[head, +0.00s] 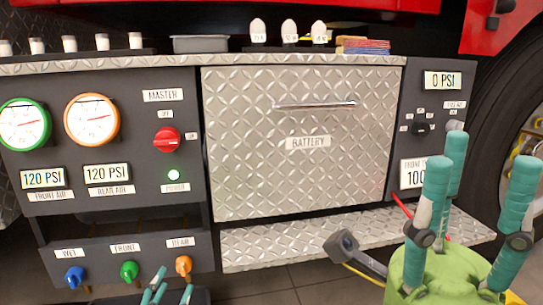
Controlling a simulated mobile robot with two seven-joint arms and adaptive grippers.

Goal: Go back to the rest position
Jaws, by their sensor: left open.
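My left gripper (165,286) shows only as a few teal fingertips at the bottom edge, below the blue, green and orange knobs. Its fingers are apart and nothing shows between them; its palm is out of view. My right gripper (478,185) is large and near at the lower right, with a green palm and teal fingers pointing up. Its fingers are spread wide and empty, in front of the panel's right end and the wheel. It partly covers the 100 display (415,173).
The panel has a closed diamond-plate battery drawer (300,185) with a bar handle (315,106). Gauges and a red master switch (166,140) are left. A grey tray (201,44) and small items stand on the ledge above. A dark connector-like piece (345,246) with yellow cord sits beside my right gripper.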

